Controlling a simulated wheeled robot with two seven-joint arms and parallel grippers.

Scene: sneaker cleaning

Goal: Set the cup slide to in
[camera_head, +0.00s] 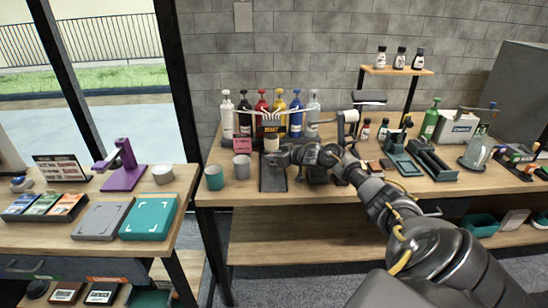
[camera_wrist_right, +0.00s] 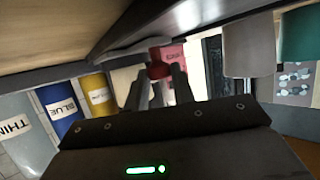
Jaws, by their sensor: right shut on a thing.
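The cup slide (camera_head: 272,180) is a dark flat track on the workbench, running toward the front edge below the pump bottles. A pale cup (camera_head: 271,144) stands at its back end, under a small label. My right gripper (camera_head: 287,154) reaches in from the right, low beside the cup and over the slide. In the right wrist view its two fingers (camera_wrist_right: 158,88) are shut on a small red knob (camera_wrist_right: 158,69). The fingers hide part of the knob and how it joins the slide. My left gripper is not in view.
Pump bottles (camera_head: 263,108) stand in a row behind the slide. A grey cup (camera_head: 241,167) and a teal cup (camera_head: 214,177) stand to its left, near a pink sign (camera_head: 243,145). Dark trays (camera_head: 400,158) lie to the right.

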